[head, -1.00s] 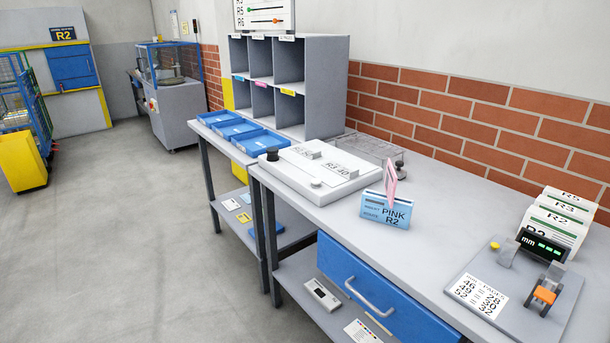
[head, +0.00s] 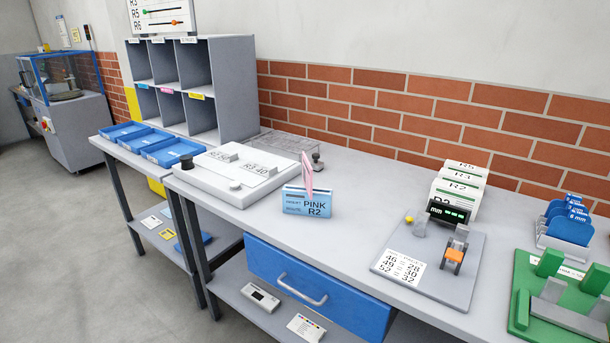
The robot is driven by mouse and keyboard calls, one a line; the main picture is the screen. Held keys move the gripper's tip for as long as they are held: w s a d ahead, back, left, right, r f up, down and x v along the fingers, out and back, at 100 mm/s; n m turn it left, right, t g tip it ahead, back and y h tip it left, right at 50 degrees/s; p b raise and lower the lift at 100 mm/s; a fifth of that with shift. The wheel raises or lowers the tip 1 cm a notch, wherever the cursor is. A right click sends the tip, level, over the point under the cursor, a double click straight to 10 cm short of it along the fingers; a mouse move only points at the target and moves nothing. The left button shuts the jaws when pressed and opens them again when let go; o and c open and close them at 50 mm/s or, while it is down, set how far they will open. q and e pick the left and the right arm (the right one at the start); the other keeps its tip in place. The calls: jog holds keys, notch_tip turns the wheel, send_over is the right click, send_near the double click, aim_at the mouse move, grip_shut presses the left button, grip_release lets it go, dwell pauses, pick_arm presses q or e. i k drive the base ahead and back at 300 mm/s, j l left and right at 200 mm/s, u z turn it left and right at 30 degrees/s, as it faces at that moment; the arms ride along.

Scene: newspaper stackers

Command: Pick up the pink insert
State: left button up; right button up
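A blue card holder (head: 307,202) stands on the grey workbench, its front label reading PINK and R2. A thin pink piece (head: 307,173) stands upright behind or in the holder and rises above its top edge. I cannot tell whether it sits in a slot. Three blue trays (head: 172,152) lie on the table to the left, and a grey pigeonhole rack with a pink label (head: 167,91) stands behind them. Neither of my grippers shows in the head view.
A white board with raised blocks (head: 227,179) lies left of the holder. To the right are a gauge plate (head: 462,287), white upright cards (head: 458,190), a green fixture (head: 525,290) and blue cards (head: 570,225). The bench (head: 355,240) right of the holder is clear.

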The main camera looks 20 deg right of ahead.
aim_at(307, 169)
jog(key=i, duration=0.35)
jog(key=i+z, duration=0.4)
jog(key=i+j+z, duration=0.1)
jog(key=z, duration=0.3)
jog(key=i, duration=0.1)
